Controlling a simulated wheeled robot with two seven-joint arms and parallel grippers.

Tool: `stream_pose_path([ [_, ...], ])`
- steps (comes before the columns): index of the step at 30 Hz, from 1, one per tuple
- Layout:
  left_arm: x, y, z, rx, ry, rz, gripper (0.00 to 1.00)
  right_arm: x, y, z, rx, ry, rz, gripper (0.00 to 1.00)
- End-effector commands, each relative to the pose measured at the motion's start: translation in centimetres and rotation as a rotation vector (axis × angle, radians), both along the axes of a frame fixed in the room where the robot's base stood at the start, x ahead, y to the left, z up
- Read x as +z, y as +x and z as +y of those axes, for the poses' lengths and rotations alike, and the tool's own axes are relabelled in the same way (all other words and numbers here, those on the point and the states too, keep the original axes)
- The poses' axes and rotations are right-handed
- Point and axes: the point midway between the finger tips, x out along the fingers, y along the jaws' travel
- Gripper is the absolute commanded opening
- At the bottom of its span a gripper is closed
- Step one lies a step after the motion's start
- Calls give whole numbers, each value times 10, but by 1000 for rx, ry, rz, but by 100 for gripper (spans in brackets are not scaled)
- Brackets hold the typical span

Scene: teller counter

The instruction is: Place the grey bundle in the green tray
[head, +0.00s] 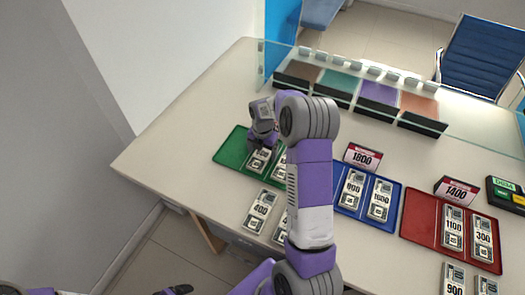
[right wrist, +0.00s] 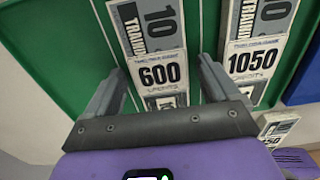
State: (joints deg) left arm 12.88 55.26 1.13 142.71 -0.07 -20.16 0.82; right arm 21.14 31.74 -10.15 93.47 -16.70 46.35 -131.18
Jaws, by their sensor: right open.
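The green tray (head: 229,151) lies at the left of the counter and holds two grey-and-white bundles. One is marked 600 (right wrist: 160,74), the other 1050 (right wrist: 254,62). My right gripper (head: 262,147) is over the tray, open, its fingers on either side of the 600 bundle's near end in the right wrist view. I cannot tell whether they touch it. A similar bundle marked 400 (head: 260,210) lies on the counter in front of the tray, beside another partly hidden by my right arm. A dark tip at the bottom edge may be my left gripper (head: 178,290); its jaws are unclear.
A blue tray (head: 358,213) and a red tray (head: 420,235) to the right each hold bundles, with signs 1800 (head: 363,157) and 1400 (head: 456,190) behind. More bundles lie before the red tray. A coloured rack (head: 355,95) and glass screen stand behind. The counter's left end is clear.

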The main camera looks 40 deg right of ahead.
Motion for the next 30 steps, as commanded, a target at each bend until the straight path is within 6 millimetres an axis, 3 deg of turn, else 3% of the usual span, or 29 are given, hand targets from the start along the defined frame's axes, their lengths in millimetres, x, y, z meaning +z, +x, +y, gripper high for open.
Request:
stream_pose_path([
  [8, 5, 0, 0, 0, 0, 0, 88, 15, 1, 0, 0, 0, -2, 88],
  [21, 27, 0, 0, 0, 0, 0, 88, 104, 1, 0, 1, -1, -3, 88],
  [30, 31, 0, 0, 0, 0, 0, 88, 124, 0, 0, 1, 0, 1, 88],
])
